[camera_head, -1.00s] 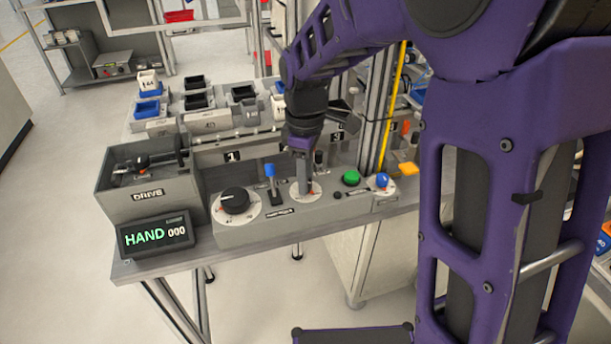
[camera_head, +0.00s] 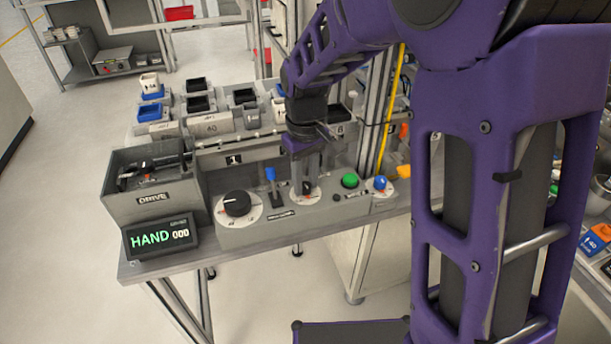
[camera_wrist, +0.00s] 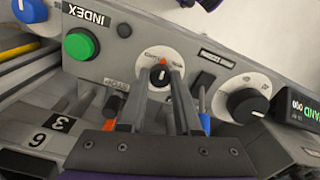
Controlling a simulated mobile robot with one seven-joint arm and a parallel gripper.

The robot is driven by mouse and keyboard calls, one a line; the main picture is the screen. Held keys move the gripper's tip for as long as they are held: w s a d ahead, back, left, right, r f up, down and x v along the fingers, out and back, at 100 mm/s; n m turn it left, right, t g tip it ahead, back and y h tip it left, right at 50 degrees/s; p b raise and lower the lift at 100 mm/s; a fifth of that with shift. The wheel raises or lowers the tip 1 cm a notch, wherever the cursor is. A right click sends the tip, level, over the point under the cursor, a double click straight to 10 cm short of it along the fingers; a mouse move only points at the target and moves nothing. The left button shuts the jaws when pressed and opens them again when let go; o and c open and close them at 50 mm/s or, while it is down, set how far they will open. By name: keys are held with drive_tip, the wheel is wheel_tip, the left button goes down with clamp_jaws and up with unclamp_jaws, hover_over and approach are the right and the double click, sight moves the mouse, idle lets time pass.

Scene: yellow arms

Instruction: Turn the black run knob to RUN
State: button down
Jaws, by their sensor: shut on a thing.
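The black run knob (camera_wrist: 160,76) sits on a round white dial (camera_wrist: 157,55) on the grey panel, with an orange mark at its edge in the wrist view. My gripper (camera_head: 306,184) reaches down to it from above, one finger on each side, shut on the knob. In the head view the fingers partly cover the knob and dial. The dial's lettering is too small to read. The display (camera_head: 160,237) at the panel's left shows HAND 000 in the head view.
A larger black knob (camera_head: 237,204) and a blue-tipped lever (camera_head: 271,175) stand left of my gripper. A green button (camera_head: 350,180) and a blue knob (camera_head: 380,183) stand to its right. The grey DRIVE box (camera_head: 150,197) is farther left. Bins line the back.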

sight(306, 184)
drive_tip(key=m+p, duration=0.1)
drive_tip(key=m, duration=0.4)
drive_tip(key=shift+m, duration=0.3)
drive_tip(key=shift+m+p, duration=0.6)
drive_tip(key=shift+m, duration=1.5)
drive_tip(key=c, duration=0.6)
unclamp_jaws()
wheel_tip(306, 184, up, 18)
drive_tip(key=p, duration=0.2)
drive_tip(key=shift+f, duration=0.25)
drive_tip(key=shift+d, duration=0.1)
